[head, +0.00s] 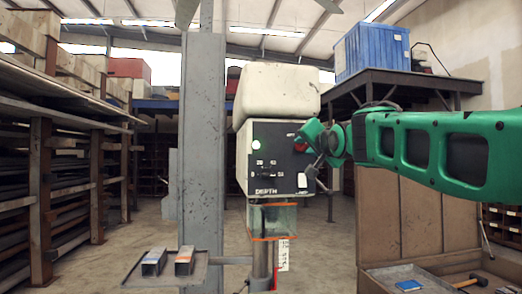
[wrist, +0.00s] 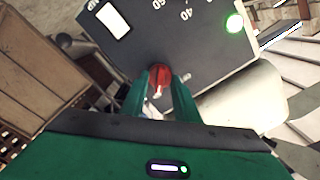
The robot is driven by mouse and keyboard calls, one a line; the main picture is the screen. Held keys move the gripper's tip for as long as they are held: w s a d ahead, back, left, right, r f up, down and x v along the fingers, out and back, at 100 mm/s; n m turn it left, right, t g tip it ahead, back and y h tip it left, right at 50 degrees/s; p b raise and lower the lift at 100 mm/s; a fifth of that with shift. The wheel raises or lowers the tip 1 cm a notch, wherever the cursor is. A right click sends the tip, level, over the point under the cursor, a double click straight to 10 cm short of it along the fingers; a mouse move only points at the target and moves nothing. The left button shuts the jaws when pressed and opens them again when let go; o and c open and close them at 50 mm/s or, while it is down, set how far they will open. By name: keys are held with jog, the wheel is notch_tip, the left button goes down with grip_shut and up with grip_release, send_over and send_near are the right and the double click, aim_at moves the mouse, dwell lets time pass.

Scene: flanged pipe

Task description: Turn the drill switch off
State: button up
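The drill (head: 258,120) is a cream machine with a dark front panel (head: 280,168), which also fills the top of the wrist view (wrist: 205,50). A green light (head: 257,144) glows on the panel; it is also lit in the wrist view (wrist: 235,23). A red switch (wrist: 160,76) sits at the panel's edge, with a small red part showing in the head view. My gripper (wrist: 161,80) has its two green fingers on either side of the red switch at their tips. The fingers are slightly apart. Whether they press on the switch is not clear.
A grey column (head: 202,130) stands left of the drill. A tray (head: 200,268) with two metal pieces is at lower left. A workbench (head: 440,265) stands at lower right.

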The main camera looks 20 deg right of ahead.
grip_shut()
jog(key=shift+n, duration=0.3)
jog(key=n, duration=1.1)
jog(key=shift+a+n, duration=0.1)
jog(key=shift+n, duration=0.3)
jog(key=n, duration=0.5)
jog(key=shift+n, duration=0.3)
jog(key=shift+a, duration=0.1)
